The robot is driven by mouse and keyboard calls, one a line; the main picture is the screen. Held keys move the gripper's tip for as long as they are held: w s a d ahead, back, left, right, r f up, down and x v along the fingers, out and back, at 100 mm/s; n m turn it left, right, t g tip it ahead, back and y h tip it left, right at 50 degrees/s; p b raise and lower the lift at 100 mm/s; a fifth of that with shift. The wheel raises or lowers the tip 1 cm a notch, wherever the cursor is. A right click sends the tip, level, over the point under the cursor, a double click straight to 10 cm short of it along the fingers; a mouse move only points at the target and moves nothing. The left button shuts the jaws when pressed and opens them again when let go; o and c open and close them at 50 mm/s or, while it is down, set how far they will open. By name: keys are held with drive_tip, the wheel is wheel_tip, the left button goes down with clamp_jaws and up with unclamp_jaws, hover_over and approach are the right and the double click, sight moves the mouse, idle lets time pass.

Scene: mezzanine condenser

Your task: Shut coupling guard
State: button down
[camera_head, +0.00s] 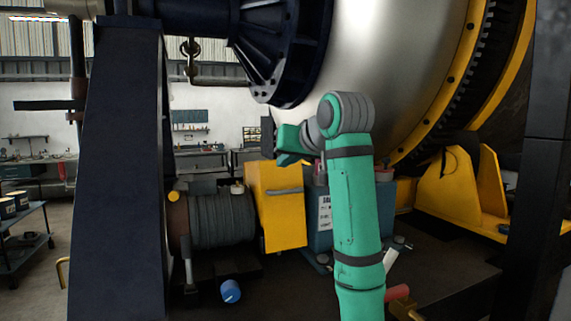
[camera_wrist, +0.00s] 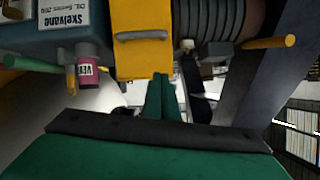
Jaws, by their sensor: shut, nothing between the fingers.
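The yellow coupling guard (camera_head: 277,205) sits between a ribbed motor and a blue-grey unit, with a grey handle (camera_head: 284,191) across its front. In the wrist view, the guard (camera_wrist: 142,60) fills the top middle and its handle (camera_wrist: 142,35) crosses it. My gripper (camera_wrist: 160,78) has its green fingers together, with nothing between them. In the wrist view, the fingertips overlap the guard's lower right edge; I cannot tell whether they touch it. In the head view, my gripper (camera_head: 284,150) is at the guard's upper right. The guard's hinge is not clear.
The ribbed motor (camera_head: 221,220) stands left of the guard and the blue-grey unit (camera_head: 320,215) right of it. A dark column (camera_head: 122,170) rises at left. A large metal drum (camera_head: 395,70) hangs above. A blue cylinder (camera_head: 230,291) lies on the floor in front.

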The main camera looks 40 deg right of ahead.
sight(268, 186)
drive_tip(key=x, duration=0.7)
drive_tip(key=shift+s+d, duration=0.1)
drive_tip(key=f, duration=0.1)
drive_tip(key=a+f, duration=0.1)
drive_tip(key=shift+f, duration=0.3)
drive_tip(key=shift+s+a+f, duration=0.1)
drive_tip(key=shift+a+f, duration=0.05)
drive_tip(key=shift+f, duration=0.5)
drive_tip(key=shift+s, duration=0.1)
